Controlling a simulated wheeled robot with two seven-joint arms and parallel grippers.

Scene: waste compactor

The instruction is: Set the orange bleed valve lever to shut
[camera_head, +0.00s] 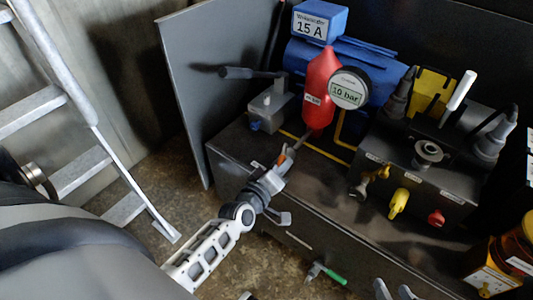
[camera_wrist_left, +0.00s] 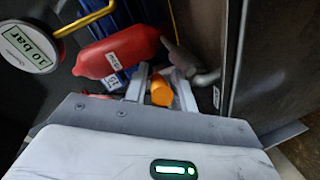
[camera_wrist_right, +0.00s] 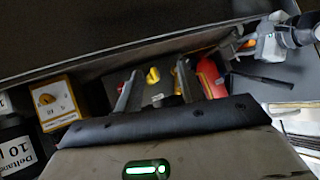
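The orange bleed valve lever (camera_head: 282,158) is small and sits below the red accumulator (camera_head: 319,88), on the left part of the dark power unit. In the left wrist view the orange lever (camera_wrist_left: 161,91) shows between my left gripper's fingers (camera_wrist_left: 160,88), which look apart, with a gap beside it. In the head view my left gripper (camera_head: 277,172) is at the lever and partly hides it. My right gripper (camera_head: 395,291) is at the bottom edge of the head view. In the right wrist view its fingers (camera_wrist_right: 156,90) are apart and empty.
A 10 bar gauge (camera_head: 348,88) adjoins the red accumulator. A grey valve block (camera_head: 270,105) with a dark lever stands to its left. Yellow (camera_head: 399,203) and red (camera_head: 436,218) knobs are to the right. A green-handled lever (camera_head: 328,273) is low in front. A ladder (camera_head: 85,170) stands left.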

